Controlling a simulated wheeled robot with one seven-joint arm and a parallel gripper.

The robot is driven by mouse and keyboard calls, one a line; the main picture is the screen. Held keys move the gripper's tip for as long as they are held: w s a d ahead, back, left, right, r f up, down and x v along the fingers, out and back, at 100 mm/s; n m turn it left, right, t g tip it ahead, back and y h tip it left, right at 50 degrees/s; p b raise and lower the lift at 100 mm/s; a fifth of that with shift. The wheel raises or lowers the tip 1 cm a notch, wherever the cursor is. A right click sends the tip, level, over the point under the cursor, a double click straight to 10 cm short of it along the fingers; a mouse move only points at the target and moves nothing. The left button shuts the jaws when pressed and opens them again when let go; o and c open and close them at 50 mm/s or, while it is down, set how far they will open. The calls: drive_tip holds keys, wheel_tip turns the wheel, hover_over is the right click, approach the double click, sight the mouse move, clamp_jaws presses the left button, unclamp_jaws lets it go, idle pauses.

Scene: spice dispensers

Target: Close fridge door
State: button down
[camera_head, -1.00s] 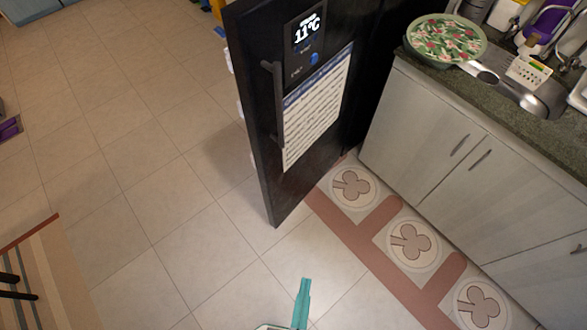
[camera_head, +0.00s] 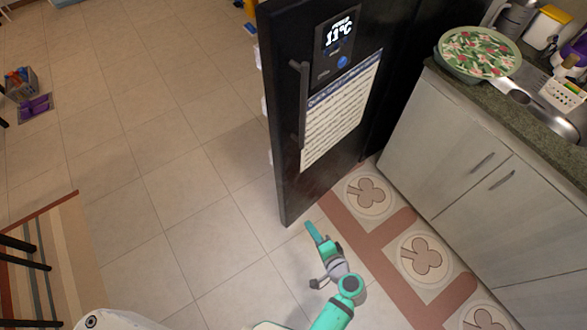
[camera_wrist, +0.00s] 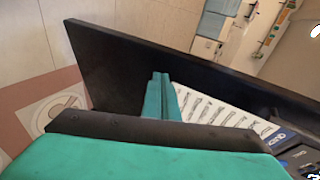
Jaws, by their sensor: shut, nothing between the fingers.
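The black fridge door (camera_head: 291,179) stands open, jutting out from the fridge toward me, in the head view. It has a vertical handle (camera_head: 303,104), a display reading about 11°C and a white printed sheet (camera_head: 342,112). In the wrist view the door (camera_wrist: 120,62) crosses the picture as a dark slab, with its sheet (camera_wrist: 212,111) at lower right. My teal gripper (camera_head: 312,232) is shut and empty, low in front of the door's lower free corner, on the sheet side. In the wrist view its fingers (camera_wrist: 160,85) point at the door; contact cannot be told.
A grey cabinet with a dark counter (camera_head: 545,122) stands at the right, holding a floral-lidded pot (camera_head: 478,52). A patterned mat (camera_head: 385,240) lies along it. A striped rug (camera_head: 45,265) is at lower left.

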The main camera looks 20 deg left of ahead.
drive_tip(key=w+r+y, duration=0.3)
drive_tip(key=w+r, duration=0.2)
drive_tip(key=r, duration=0.1)
drive_tip(key=n+g+y, duration=0.1)
drive_tip(key=n+y, duration=0.1)
drive_tip(key=y, duration=0.2)
approach(286, 163)
drive_tip(key=x, duration=0.6)
drive_tip(key=shift+a+r, duration=0.1)
drive_tip(key=shift+a, duration=0.15)
drive_tip(key=shift+w, duration=0.15)
